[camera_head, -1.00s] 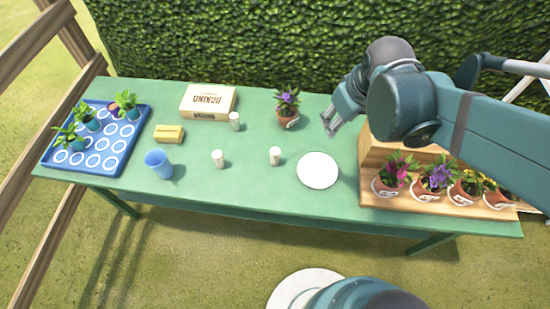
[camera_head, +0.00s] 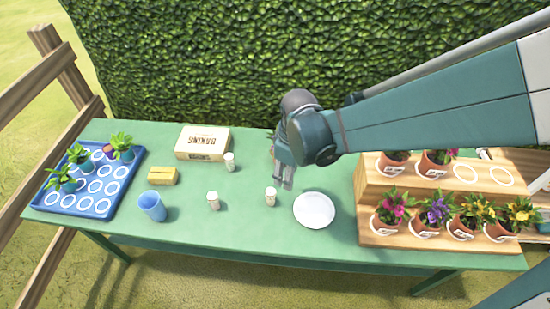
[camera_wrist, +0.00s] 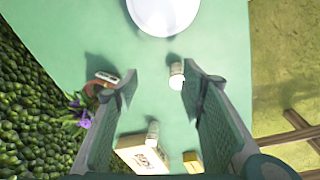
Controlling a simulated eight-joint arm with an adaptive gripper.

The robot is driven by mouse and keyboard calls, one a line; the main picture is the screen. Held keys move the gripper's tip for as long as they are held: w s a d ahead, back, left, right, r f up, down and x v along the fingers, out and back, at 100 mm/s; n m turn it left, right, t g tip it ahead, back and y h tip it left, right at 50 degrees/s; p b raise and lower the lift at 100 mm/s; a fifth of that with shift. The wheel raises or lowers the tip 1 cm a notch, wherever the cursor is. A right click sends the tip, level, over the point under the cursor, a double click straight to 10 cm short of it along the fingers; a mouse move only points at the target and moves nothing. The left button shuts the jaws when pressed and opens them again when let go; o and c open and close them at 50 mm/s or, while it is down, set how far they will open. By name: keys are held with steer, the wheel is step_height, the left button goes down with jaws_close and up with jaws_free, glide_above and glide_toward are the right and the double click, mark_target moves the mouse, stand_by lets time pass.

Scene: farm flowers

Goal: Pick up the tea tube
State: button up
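Several small white capped tubes stand upright on the green table; I cannot tell which is the tea tube. One (camera_head: 270,197) stands just left of the white plate, one (camera_head: 213,200) further left, and one (camera_head: 229,162) by the baking box. My gripper (camera_head: 284,184) is over the table, behind and slightly right of the tube nearest the plate. In the wrist view my gripper (camera_wrist: 160,84) is open and empty, with the tube nearest the plate (camera_wrist: 176,76) showing between the fingertips, nearer the right one. The tube by the box (camera_wrist: 152,131) shows lower down.
The white plate (camera_head: 314,210) lies right of the tubes. A baking box (camera_head: 202,142), yellow block (camera_head: 163,176), blue cup (camera_head: 152,206) and blue plant tray (camera_head: 84,208) are left. A wooden stand (camera_head: 374,226) with potted flowers is right. A purple-flowered pot (camera_wrist: 102,84) is beside the left finger.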

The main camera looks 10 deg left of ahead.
mark_target(271, 191)
steer(key=a+f+n, duration=0.1)
steer(key=f, duration=0.1)
steer(key=a+f+n, duration=0.1)
steer(key=a+f, duration=0.1)
steer(key=s+a+f+g, duration=0.1)
steer(key=a+f, duration=0.1)
steer(key=f, duration=0.1)
steer(key=shift+a+n+h, duration=0.25)
steer(key=shift+n+h, duration=0.05)
steer(key=shift+n, duration=0.1)
steer(key=shift+f, duration=0.1)
steer(key=shift+f+b, duration=0.5)
steer(key=shift+f, duration=0.7)
steer(key=shift+a+f+b, duration=0.15)
steer(key=shift+f+b, duration=0.65)
steer(key=shift+f, duration=1.8)
steer(key=c, duration=1.1)
